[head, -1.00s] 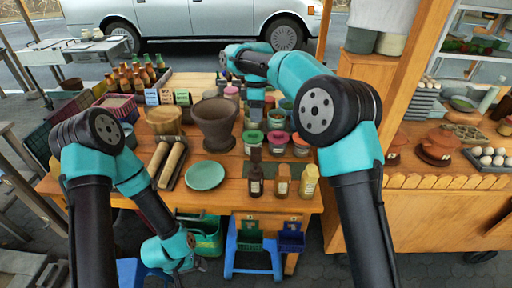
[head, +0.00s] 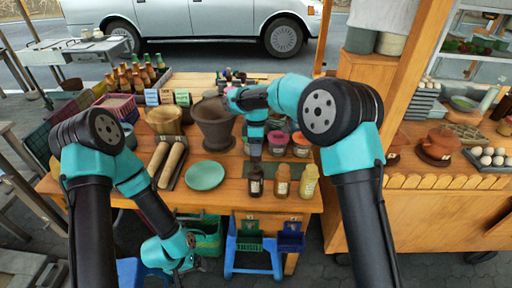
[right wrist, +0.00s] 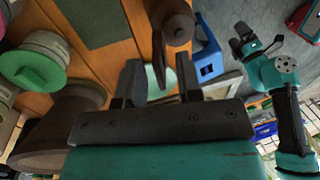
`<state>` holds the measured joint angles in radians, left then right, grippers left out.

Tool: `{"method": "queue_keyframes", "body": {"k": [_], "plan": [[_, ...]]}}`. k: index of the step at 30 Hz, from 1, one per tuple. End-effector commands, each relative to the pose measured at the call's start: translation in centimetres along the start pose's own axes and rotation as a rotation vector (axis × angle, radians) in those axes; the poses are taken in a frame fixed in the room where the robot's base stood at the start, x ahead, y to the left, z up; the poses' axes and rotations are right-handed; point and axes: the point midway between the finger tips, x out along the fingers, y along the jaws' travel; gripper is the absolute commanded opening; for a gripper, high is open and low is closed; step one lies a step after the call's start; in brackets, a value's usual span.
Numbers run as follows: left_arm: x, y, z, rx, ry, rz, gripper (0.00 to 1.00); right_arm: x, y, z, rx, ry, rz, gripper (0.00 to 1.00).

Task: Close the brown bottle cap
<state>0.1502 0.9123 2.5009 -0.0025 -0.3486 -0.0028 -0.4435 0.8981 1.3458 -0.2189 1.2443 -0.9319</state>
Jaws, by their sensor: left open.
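The dark brown bottle (head: 255,183) stands at the front of the wooden table, left of an amber bottle and a yellow bottle. In the right wrist view the brown bottle (right wrist: 176,22) shows from above, with a thin dark flap, apparently its cap (right wrist: 158,58), upright beside it. My right gripper (head: 255,156) is right over the bottle. In the right wrist view its fingers (right wrist: 158,82) are apart, with the flap seen between them; contact cannot be told. My left gripper (head: 188,265) is low in front of the table, open and empty.
The amber bottle (head: 282,182) and yellow bottle (head: 309,183) stand close on the right. A mint plate (head: 205,175) lies left, with the clay mortar (head: 215,122) behind it. Lidded jars (head: 278,141) stand behind the bottles. The table's front edge is close.

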Motion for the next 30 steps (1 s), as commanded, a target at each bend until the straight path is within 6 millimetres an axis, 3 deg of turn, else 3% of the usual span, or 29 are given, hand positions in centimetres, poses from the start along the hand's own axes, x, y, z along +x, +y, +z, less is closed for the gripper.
{"method": "queue_keyframes", "body": {"k": [5,15,30], "plan": [[0.0,0.0,0.0,0.0,0.0,0.0,0.87,-0.01,0.0,-0.01,0.0,0.0,0.0,0.31],[0.0,0.0,0.0,0.0,0.0,0.0,0.87,-0.03,0.0,-0.01,0.0,0.0,0.0,0.0],[0.0,0.0,0.0,0.0,0.0,0.0,0.87,-0.05,-0.28,-0.04,-0.001,0.0,0.029,0.0]]}}
